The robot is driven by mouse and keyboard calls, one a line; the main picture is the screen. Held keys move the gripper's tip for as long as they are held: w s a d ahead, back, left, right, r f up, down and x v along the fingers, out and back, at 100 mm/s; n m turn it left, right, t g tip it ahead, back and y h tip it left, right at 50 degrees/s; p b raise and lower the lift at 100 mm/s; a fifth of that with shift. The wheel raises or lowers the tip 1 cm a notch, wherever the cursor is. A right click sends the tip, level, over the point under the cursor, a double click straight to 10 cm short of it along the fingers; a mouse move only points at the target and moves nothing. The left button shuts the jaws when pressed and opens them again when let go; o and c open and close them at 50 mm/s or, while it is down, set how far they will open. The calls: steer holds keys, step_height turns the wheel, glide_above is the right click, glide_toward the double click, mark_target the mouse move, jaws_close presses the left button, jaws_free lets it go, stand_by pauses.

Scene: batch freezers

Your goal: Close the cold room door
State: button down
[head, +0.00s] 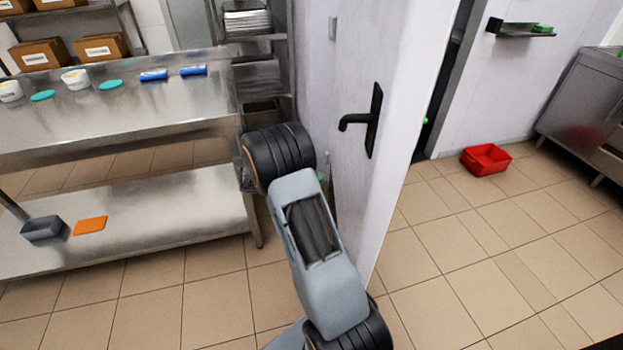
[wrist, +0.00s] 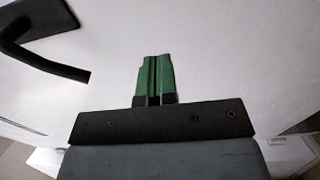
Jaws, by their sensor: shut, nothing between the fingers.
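The cold room door (head: 395,65) is a white panel that stands open, swung out from the doorway (head: 447,80), with its free edge toward me. Its black lever handle (head: 372,120) is on the face turned to the left. My gripper (wrist: 154,58) has green fingers, shut together with nothing between them, pointing at the white door face (wrist: 215,60). The handle (wrist: 40,45) is to the left of the fingers in the wrist view. I cannot tell whether the fingertips touch the door. In the head view my arm mostly hides the gripper.
A steel table (head: 120,110) with tubs, teal lids and blue rolls stands at the left. A steel rack (head: 262,75) is behind it. A red crate (head: 486,160) lies on the floor right of the doorway. Tiled floor between the door and the right-hand steel cabinet (head: 590,110) is mostly clear.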

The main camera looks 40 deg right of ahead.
mark_target(359, 178)
steer(key=x, duration=0.9)
steer(key=shift+s+d, duration=0.25)
steer(key=shift+s, duration=0.05)
